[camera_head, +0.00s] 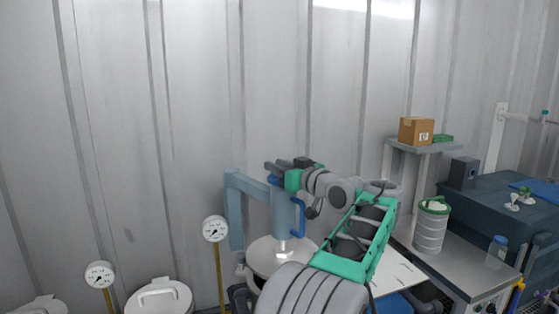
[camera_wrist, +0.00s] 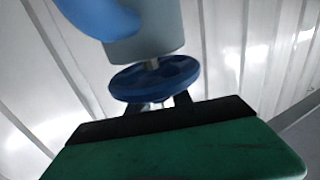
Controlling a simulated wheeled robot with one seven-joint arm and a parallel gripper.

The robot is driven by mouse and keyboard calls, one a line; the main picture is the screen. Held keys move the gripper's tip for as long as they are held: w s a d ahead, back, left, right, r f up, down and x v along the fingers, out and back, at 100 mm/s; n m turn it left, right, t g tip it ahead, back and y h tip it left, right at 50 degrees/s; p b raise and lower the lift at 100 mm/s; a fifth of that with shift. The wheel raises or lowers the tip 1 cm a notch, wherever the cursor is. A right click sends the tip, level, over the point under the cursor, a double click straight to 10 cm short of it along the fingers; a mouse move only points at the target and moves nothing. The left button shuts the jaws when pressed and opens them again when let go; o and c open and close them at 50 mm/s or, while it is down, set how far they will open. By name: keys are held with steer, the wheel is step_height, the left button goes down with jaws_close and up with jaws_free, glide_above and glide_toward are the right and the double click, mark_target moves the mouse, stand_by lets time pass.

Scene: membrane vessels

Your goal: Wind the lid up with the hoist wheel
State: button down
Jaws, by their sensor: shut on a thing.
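The hoist wheel (camera_wrist: 155,78) is a blue disc on a short spindle at the end of the grey-blue hoist body (camera_wrist: 150,38) in the wrist view. My gripper (camera_wrist: 158,104) has its two dark fingers at the wheel's near rim and is shut on it. In the head view my gripper (camera_head: 278,168) is at the top of the hoist body (camera_head: 285,212), and a little blue of the wheel (camera_head: 273,180) shows below the fingers. A blue handle (camera_head: 298,217) is on the hoist body's side. The pale round lid (camera_head: 262,252) is below it, partly hidden by my arm.
The hoist's post (camera_head: 235,215) stands close left of my gripper. Dial gauges (camera_head: 215,229) on yellow stems and another white vessel (camera_head: 158,297) are at the left. A bench (camera_head: 455,268) with a green-rimmed canister (camera_head: 431,228) is at the right. A corrugated wall is behind.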

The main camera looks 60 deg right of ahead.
steer(key=shift+a+n+y+p, duration=0.1)
steer(key=shift+n+y+p, duration=0.3)
steer(key=shift+y, duration=0.1)
steer(key=shift+w+t, duration=0.1)
steer(key=shift+t, duration=0.2)
steer(key=c, duration=1.1)
jaws_free()
steer(key=shift+w, duration=0.1)
steer(key=shift+c, duration=0.2)
